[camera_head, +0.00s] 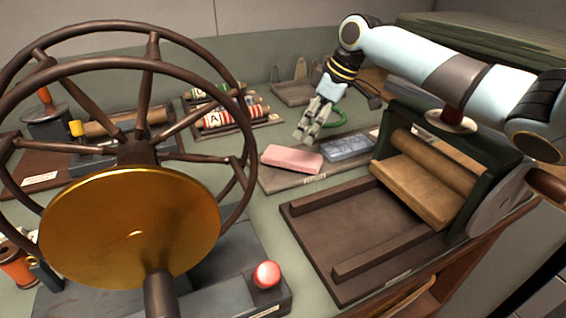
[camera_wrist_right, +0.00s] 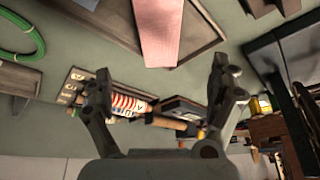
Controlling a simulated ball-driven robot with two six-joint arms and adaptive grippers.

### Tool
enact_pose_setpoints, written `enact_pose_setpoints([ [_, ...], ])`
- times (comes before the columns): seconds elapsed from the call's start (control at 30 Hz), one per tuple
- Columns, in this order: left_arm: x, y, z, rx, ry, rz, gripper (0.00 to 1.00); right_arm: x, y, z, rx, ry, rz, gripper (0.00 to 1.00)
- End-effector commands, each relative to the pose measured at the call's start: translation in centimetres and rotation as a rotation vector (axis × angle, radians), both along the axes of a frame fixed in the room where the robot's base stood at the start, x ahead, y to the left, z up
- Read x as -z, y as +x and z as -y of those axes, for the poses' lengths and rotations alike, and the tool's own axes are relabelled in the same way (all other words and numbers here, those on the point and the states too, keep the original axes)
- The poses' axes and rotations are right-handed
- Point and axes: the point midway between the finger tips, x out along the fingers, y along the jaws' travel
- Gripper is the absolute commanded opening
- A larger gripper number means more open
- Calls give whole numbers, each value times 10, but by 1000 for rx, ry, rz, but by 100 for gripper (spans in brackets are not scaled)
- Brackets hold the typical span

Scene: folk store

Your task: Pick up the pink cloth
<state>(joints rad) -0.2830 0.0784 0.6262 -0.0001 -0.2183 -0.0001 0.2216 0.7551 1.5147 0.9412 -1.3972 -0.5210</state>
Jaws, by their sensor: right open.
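The pink cloth (camera_head: 291,159) is a folded, flat pink block lying on a low brown tray (camera_head: 276,185) in the middle of the table. It also shows at the top of the right wrist view (camera_wrist_right: 158,32). My right gripper (camera_head: 303,135) comes in from the upper right and is a little above and behind the cloth, apart from it. In the right wrist view its two fingers (camera_wrist_right: 162,88) are spread, with nothing held between them. My left gripper is not seen in either view.
A grey-blue block (camera_head: 348,146) lies beside the cloth on the same tray. A wooden press (camera_head: 425,185) stands to the right. A large spoked wheel with a gold disc (camera_head: 130,228) fills the left. A green coil (camera_head: 328,118) lies behind the gripper.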

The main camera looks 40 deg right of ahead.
Motion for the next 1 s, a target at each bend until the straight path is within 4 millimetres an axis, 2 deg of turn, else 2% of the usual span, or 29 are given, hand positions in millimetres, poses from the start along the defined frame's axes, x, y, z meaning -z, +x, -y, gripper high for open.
enact_pose_setpoints([
  [0.2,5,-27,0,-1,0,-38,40,33,13,-8,1,6,0,92],
  [0.3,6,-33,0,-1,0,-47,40,44,16,-9,1,3,-2,92],
  [0.47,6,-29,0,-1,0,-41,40,56,20,-11,2,4,-1,92],
  [0.7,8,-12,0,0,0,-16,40,91,32,-16,1,3,-2,92],
  [1.0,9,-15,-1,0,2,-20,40,97,34,-17,0,0,-1,92],
])
